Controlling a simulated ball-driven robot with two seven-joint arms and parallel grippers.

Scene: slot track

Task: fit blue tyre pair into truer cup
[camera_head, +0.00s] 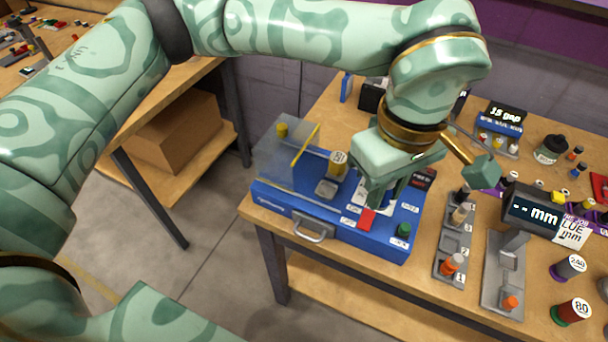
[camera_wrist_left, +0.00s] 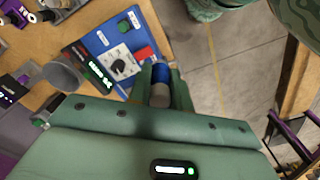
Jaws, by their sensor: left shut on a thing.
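My left gripper (camera_head: 381,198) is over the right part of the blue machine (camera_head: 330,228), close above its panel. In the left wrist view the gripper (camera_wrist_left: 161,82) is shut on a small blue and grey cylinder, which looks like the blue tyre pair (camera_wrist_left: 160,72). The fingers hide this piece in the head view. I cannot tell for certain which part is the truer cup. My right gripper is not in view.
A red block (camera_head: 367,219) and a green knob (camera_head: 403,230) sit on the machine's panel near the gripper. A grey numbered rack (camera_head: 453,240) and an mm display (camera_head: 533,213) stand to the right. Bare tabletop lies between the machine and the rack.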

